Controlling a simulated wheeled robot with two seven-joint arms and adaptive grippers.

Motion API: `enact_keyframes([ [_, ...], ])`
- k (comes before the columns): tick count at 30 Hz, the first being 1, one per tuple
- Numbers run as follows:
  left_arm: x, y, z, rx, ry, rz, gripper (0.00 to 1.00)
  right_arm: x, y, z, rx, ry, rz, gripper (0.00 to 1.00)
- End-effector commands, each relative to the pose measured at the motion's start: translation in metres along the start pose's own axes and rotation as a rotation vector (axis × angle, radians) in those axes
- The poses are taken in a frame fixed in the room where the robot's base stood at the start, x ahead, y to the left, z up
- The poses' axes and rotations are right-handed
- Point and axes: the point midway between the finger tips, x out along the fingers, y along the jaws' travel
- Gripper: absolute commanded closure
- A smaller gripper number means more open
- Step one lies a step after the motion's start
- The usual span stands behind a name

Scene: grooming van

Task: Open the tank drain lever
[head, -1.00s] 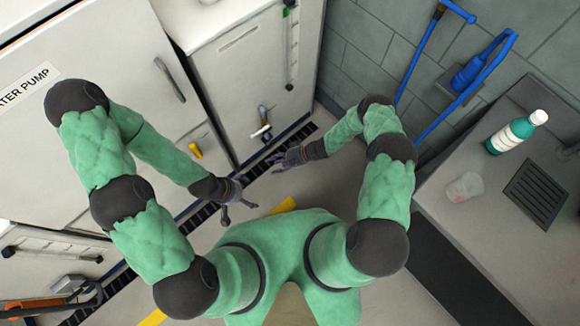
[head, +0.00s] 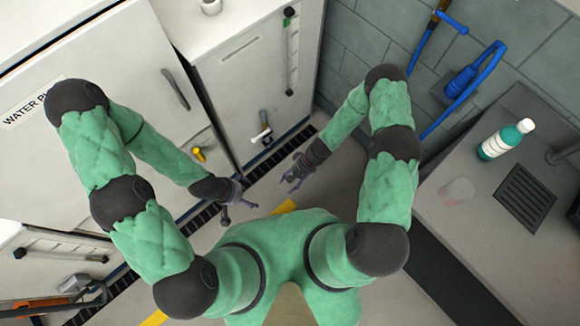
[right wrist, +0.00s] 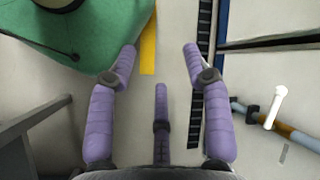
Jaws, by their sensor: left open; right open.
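A lever with a white handle (head: 261,133) sits on a short pipe low on the front of the white tank cabinet (head: 235,85). In the right wrist view the white handle (right wrist: 275,108) lies crosswise to the blue-and-brass pipe (right wrist: 300,137), at the right edge. My right gripper (head: 287,184) is open and empty, below and right of the lever in the head view, apart from it. Its spread purple fingers (right wrist: 160,52) show in the wrist view with floor between them. My left gripper (head: 240,198) is open and empty, below and left of the lever.
A yellow lever (head: 199,154) is on the water pump cabinet (head: 90,150) at left. A sight tube (head: 290,50) runs up the tank front. A dark floor grate (head: 285,145) runs along the cabinets. A counter at right holds a bottle (head: 505,139) and cup (head: 457,191).

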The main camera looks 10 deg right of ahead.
Motion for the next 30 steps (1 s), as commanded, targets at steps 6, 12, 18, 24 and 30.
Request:
enact_keyframes([
  [6,0.000,0.000,0.000,0.000,0.000,0.000,0.01,-0.001,0.000,0.000,-0.001,0.002,0.004,0.50],
  [12,0.002,-0.001,0.000,0.000,0.000,0.000,0.01,0.001,-0.002,-0.004,-0.044,0.004,0.009,0.50],
  [18,0.020,-0.007,-0.001,0.000,0.000,0.000,0.01,0.009,-0.020,-0.041,-0.465,0.017,0.073,0.50],
  [24,0.044,-0.016,-0.002,0.000,0.000,0.000,0.01,0.015,-0.055,-0.097,-1.127,0.009,0.222,0.50],
  [30,0.066,-0.024,-0.002,0.000,0.000,0.000,0.01,0.011,-0.102,-0.153,-1.758,-0.036,0.438,0.50],
])
